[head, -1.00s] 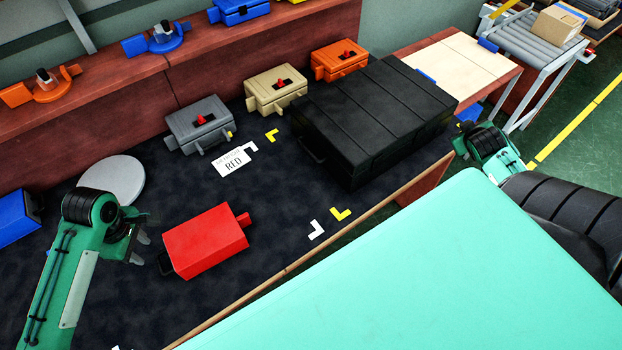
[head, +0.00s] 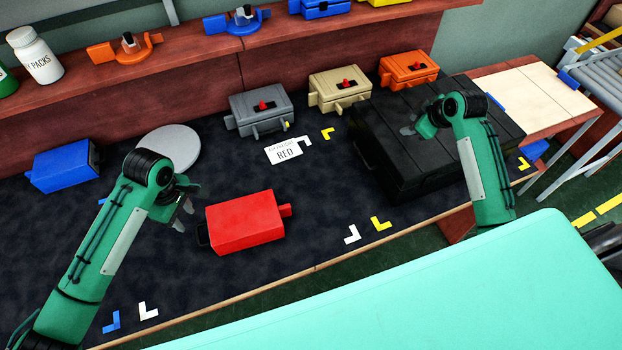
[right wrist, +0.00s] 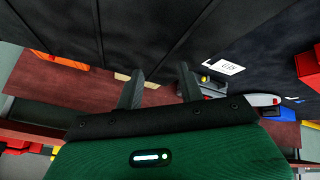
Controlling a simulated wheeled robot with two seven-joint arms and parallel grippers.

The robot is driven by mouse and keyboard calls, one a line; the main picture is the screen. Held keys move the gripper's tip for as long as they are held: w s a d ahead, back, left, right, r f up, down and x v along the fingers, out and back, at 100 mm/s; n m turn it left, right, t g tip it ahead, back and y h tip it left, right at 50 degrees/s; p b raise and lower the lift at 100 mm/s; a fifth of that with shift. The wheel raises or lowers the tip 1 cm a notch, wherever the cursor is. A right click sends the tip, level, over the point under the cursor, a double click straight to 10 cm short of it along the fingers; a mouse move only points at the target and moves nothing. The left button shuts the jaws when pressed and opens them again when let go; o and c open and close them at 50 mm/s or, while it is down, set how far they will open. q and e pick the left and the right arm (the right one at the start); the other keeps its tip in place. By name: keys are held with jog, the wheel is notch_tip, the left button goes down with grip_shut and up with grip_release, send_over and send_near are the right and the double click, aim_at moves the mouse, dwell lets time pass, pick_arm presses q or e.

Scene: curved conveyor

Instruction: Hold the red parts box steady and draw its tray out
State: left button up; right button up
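The red parts box (head: 245,222) lies on the dark mat in the head view. A black handle (head: 203,235) shows at its left end and a red tab (head: 285,210) at its right end. My left gripper (head: 186,214) is open just left of the box, near the handle end, and looks empty. My right gripper (head: 410,128) is above the black case, well to the right of the box. In the right wrist view its two fingers (right wrist: 160,85) are apart with nothing between them. No separate tray is visible; the box looks closed.
The large black case (head: 440,165) stands right of the box. Grey (head: 262,110), tan (head: 340,88) and orange (head: 409,67) boxes line the back.

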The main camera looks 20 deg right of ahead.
jog(key=a+f+n+g+y, duration=0.1)
jog(key=a+f+n+g, duration=0.1)
jog(key=a, duration=0.6)
jog(key=a+f+n+g+y, duration=0.1)
jog(key=a+f+n+y, duration=0.15)
jog(key=a, duration=0.55)
jog(key=n+g, duration=0.4)
jog(key=n, duration=0.2)
send_near(288, 210)
jog(key=x, duration=1.1)
jog(key=shift+w+d+f, duration=0.25)
jog(key=shift+w+f, duration=0.15)
grip_shut()
pick_arm(q)
grip_shut()
